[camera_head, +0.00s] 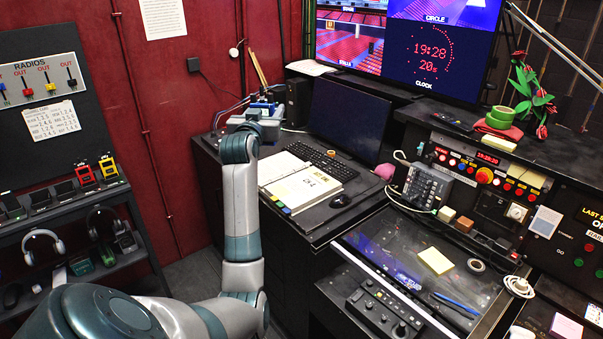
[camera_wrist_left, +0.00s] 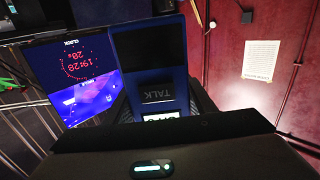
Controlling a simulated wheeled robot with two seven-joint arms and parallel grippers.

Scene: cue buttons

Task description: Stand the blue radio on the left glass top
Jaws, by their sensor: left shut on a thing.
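The blue radio (camera_wrist_left: 150,72) fills the middle of the left wrist view, with dark panels and a "TALK" label. My left gripper (camera_head: 257,118) is shut on it at the far left of the desk. In the head view only a bit of blue (camera_head: 264,106) shows past my wrist, and the fingertips are hidden. I cannot tell whether the radio touches the desk. The left desk top (camera_head: 325,212) is dark and holds a keyboard and an open binder. A glossy glass top (camera_head: 390,239) lies lower and to the right. My right gripper is not in view.
A black monitor (camera_head: 347,119), a black speaker (camera_head: 298,101) and the keyboard (camera_head: 322,162) stand near my left gripper. The binder (camera_head: 300,184) and a mouse (camera_head: 340,201) lie in front. A radio rack (camera_head: 62,205) stands at the left, against the red wall.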

